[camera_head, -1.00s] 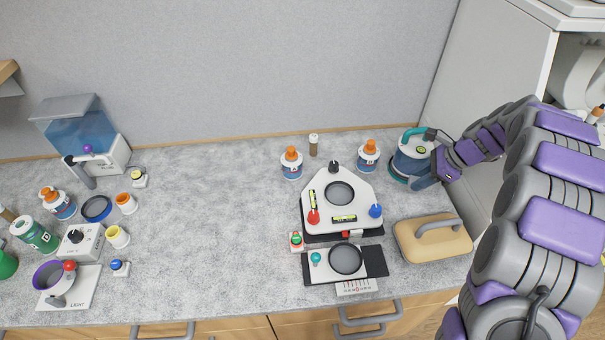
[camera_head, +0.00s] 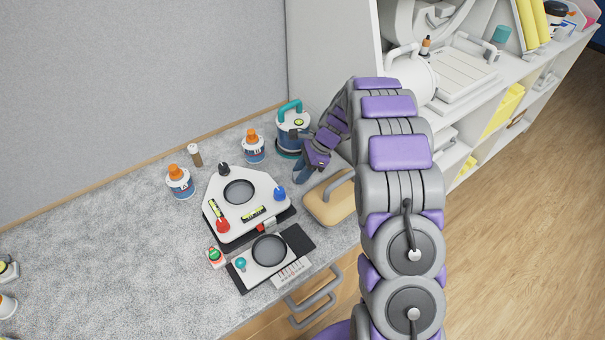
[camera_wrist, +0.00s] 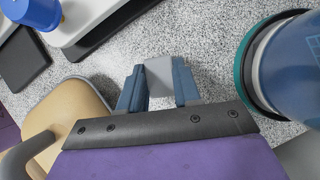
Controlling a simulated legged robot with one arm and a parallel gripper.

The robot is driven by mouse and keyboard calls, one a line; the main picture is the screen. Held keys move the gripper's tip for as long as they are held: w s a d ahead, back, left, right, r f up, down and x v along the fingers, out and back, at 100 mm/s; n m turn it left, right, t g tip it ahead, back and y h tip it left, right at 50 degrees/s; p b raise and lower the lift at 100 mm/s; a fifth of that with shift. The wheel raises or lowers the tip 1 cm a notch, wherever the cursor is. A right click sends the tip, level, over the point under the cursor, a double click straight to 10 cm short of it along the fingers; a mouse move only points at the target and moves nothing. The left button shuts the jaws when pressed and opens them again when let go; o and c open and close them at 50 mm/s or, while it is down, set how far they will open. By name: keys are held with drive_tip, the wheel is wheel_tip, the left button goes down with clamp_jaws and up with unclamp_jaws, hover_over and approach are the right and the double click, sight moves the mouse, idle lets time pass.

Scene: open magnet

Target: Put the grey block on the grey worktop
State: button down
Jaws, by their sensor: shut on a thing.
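The grey block (camera_wrist: 160,75) is small and sits between the two blue fingers of my gripper (camera_wrist: 159,84) in the wrist view. In the head view my gripper (camera_head: 302,172) is over the right end of the speckled grey worktop (camera_head: 110,240), between the blue canister and the tan block; I cannot make out the grey block there. The worktop also shows behind the fingers in the wrist view (camera_wrist: 205,50). I cannot tell whether the block touches the worktop or is held just above it.
The blue canister with a teal handle (camera_head: 293,128) stands close behind my gripper. The tan block with a grey handle (camera_head: 332,202) lies close in front. A white device with knobs (camera_head: 238,205) is to the left. The worktop's far left is mostly clear.

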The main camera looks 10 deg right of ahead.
drive_tip(key=shift+a, duration=0.2)
drive_tip(key=shift+d+f, duration=0.15)
drive_tip(key=shift+d, duration=0.2)
drive_tip(key=c, duration=0.8)
unclamp_jaws()
drive_tip(key=shift+d, duration=0.4)
drive_tip(key=shift+a, duration=0.5)
drive_tip(key=shift+r, duration=0.35)
drive_tip(key=p+v, duration=0.1)
drive_tip(key=v, duration=0.2)
drive_tip(key=p+v, duration=0.1)
drive_tip(key=v, duration=0.2)
drive_tip(key=shift+d, duration=0.5)
drive_tip(key=s+a+r+n+g+h, duration=0.1)
drive_tip(key=s+a+r+n, duration=0.25)
drive_tip(key=s+r, duration=0.4)
drive_tip(key=s+a+r+n+h, duration=0.2)
drive_tip(key=s+r+n, duration=0.3)
drive_tip(key=s, duration=0.6)
drive_tip(key=s+n+h, duration=0.1)
drive_tip(key=s+n, duration=0.2)
drive_tip(key=s, duration=0.5)
drive_tip(key=s+r+n+h, duration=0.1)
drive_tip(key=s+n, duration=0.2)
drive_tip(key=s, duration=0.5)
drive_tip(key=s+d+r+n+h, duration=0.1)
drive_tip(key=s+n, duration=0.2)
drive_tip(key=s, duration=0.6)
drive_tip(key=shift+n+g, duration=0.25)
drive_tip(key=shift+g, duration=0.15)
